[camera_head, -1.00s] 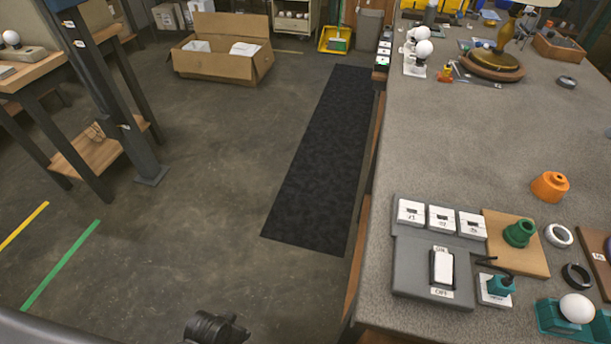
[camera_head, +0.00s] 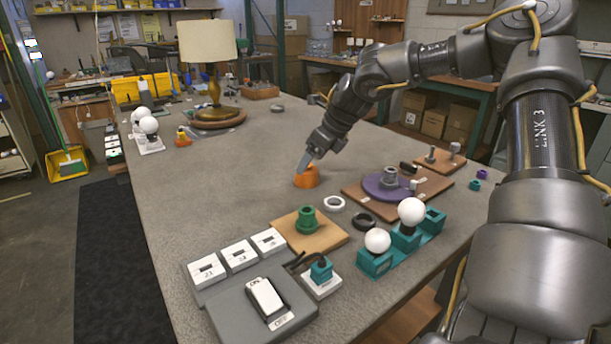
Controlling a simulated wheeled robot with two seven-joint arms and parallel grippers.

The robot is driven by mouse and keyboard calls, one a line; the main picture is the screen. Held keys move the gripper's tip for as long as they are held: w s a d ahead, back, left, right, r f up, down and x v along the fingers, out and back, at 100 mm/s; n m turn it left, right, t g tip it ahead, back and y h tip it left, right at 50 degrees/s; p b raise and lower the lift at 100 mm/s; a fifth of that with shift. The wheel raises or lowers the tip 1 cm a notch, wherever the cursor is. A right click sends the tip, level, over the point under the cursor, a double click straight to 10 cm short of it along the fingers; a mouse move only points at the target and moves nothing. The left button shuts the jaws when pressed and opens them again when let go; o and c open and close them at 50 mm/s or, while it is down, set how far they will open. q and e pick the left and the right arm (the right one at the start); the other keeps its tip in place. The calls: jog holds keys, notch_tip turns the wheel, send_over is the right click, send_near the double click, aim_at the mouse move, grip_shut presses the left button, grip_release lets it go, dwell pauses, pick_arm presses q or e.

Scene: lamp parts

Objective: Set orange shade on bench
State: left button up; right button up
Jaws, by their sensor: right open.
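The orange shade (camera_head: 308,179) is a small, squat, round piece on the grey bench (camera_head: 230,165), behind the white ring. My right gripper (camera_head: 304,163) reaches down to it from the upper right. Its fingertips are at the top of the shade, and the jaws are open. The view is too small to tell whether a finger touches the shade. My left gripper is out of view.
Near the shade are a white ring (camera_head: 334,204), a black ring (camera_head: 364,222), a green socket (camera_head: 307,220) and a purple disc (camera_head: 388,186) on a board. A table lamp (camera_head: 208,60) stands farther back. The bench left of the shade is clear.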

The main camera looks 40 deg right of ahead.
aim_at(309, 179)
jog(key=shift+w+x, duration=0.25)
jog(key=shift+x, duration=2.7)
jog(key=shift+s+d+r, duration=0.1)
jog(key=shift+d+r, duration=0.05)
jog(key=shift+d, duration=0.05)
jog(key=c, duration=1)
